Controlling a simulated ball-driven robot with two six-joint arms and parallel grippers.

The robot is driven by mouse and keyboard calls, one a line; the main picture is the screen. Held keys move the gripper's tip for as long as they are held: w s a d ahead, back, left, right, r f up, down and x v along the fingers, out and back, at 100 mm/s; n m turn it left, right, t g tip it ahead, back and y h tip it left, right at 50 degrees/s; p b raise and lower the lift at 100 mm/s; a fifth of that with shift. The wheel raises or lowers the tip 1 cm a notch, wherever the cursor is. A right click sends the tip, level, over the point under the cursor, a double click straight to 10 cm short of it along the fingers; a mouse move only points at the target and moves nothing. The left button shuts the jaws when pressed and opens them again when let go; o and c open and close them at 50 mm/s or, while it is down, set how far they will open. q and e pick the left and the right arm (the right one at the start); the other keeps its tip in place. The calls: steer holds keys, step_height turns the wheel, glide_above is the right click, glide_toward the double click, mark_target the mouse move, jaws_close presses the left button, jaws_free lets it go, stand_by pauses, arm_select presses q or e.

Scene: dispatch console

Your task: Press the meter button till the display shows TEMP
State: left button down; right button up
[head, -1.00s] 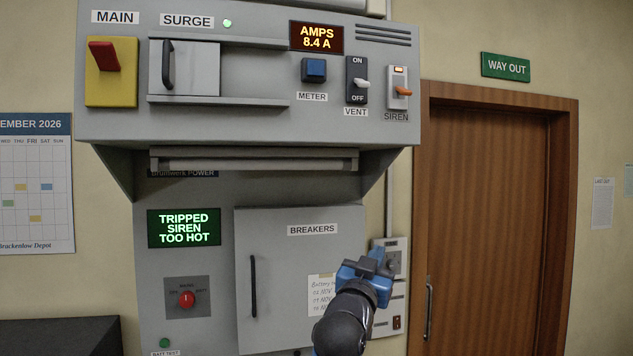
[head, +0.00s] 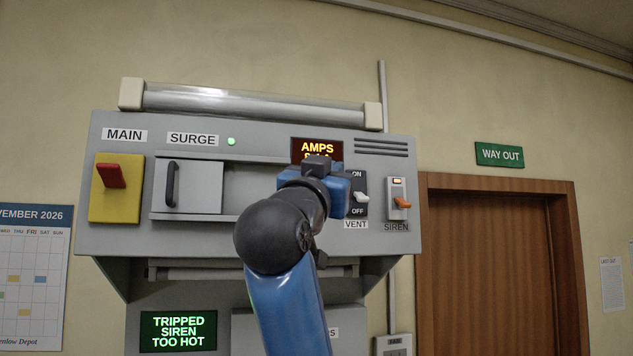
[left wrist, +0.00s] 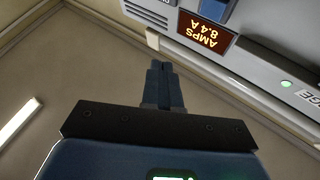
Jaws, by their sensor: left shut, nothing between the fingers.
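The amber display (head: 317,147) on the console reads AMPS on its top line. My gripper covers part of its lower line. In the left wrist view the display (left wrist: 206,31) appears upside down and reads AMPS 8.4 A. The blue meter button (left wrist: 218,10) shows at the top edge of that view, beside the display. In the head view the button is hidden behind my left gripper. My left gripper (head: 317,164) is raised in front of the console at the button's place, shut and empty. Its closed fingers (left wrist: 163,78) appear apart from the button in the wrist view. My right gripper is not in view.
The VENT switch (head: 361,196) and the SIREN switch (head: 399,204) sit right of my gripper. The SURGE cover (head: 190,187) and red MAIN lever (head: 111,176) are to the left. A green screen (head: 178,331) below reads TRIPPED SIREN TOO HOT.

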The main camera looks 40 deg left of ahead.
arm_select(q)
steer(key=shift+w, duration=0.1)
steer(key=shift+w+a, duration=0.1)
steer(key=shift+a, duration=0.05)
steer(key=w+a+p, duration=0.2)
steer(key=w+a, duration=0.3)
steer(key=a, duration=0.1)
steer(key=shift+w+a, duration=0.2)
stand_by(0.4)
steer(key=shift+w+a, duration=0.55)
steer(key=shift+a, duration=0.1)
stand_by(3.1)
steer(key=shift+s+d, duration=0.1)
steer(key=shift+d, duration=0.05)
steer(key=shift+s+d+f+b, duration=0.1)
steer(key=shift+s+d+b, duration=0.2)
steer(key=shift+d+b, duration=0.1)
